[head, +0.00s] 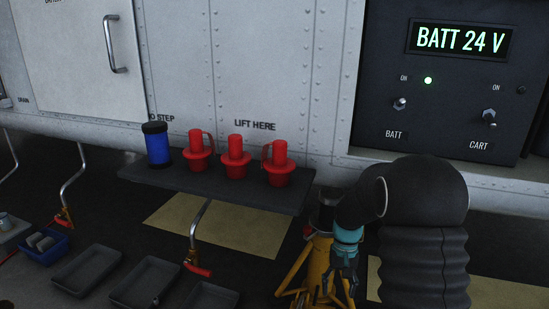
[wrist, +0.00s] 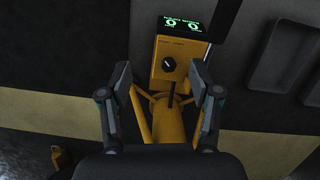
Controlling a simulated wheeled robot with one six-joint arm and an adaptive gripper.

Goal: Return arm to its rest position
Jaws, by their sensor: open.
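My gripper (head: 345,283) hangs low at the bottom of the head view, below my dark arm. In the wrist view, my gripper (wrist: 160,75) has its two fingers spread wide, with nothing held between them. Beyond the fingers is a yellow stand (wrist: 172,68) with a black knob and a small green-lit display on top. In the head view, the yellow stand (head: 318,248) is right beside my gripper and partly hidden by my arm. I cannot tell the exact gap between them.
A dark shelf (head: 240,190) holds a blue cylinder (head: 158,146) and three red plugs (head: 235,158). A panel (head: 465,75) reads BATT 24 V, with a lit green lamp and two switches. Grey trays (head: 147,282) and a blue bin (head: 43,246) lie at lower left.

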